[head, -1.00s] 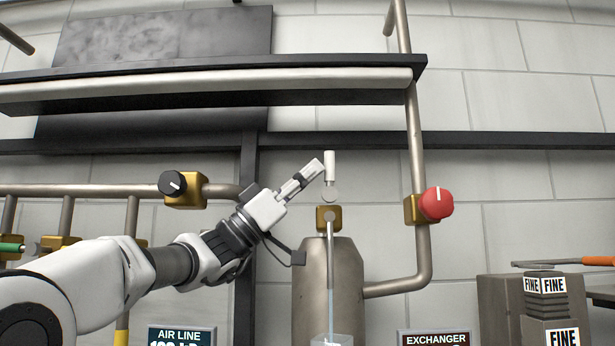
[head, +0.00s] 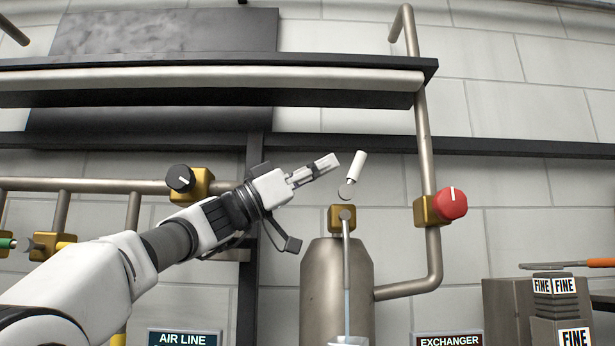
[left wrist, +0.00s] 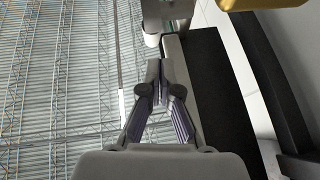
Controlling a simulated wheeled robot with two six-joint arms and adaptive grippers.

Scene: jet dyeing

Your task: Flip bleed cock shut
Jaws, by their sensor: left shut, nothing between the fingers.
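The bleed cock is a brass block (head: 342,218) on top of a metal vessel (head: 337,285). Its lever has a white handle (head: 356,167) and leans up and to the right from a round grey pivot. A thin spout hangs from the front of the cock, with a pale bluish stream (head: 346,312) below it. My left gripper (head: 332,161) is shut and empty, its tips just left of the white handle; whether they touch it I cannot tell. In the left wrist view the closed fingers (left wrist: 157,88) show.
A red knob (head: 453,203) sits on the pipe at the right, and a black knob (head: 180,179) on the pipework at the left. A dark shelf (head: 250,98) runs above the arm. Blocks labelled FINE (head: 555,286) stand at the lower right.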

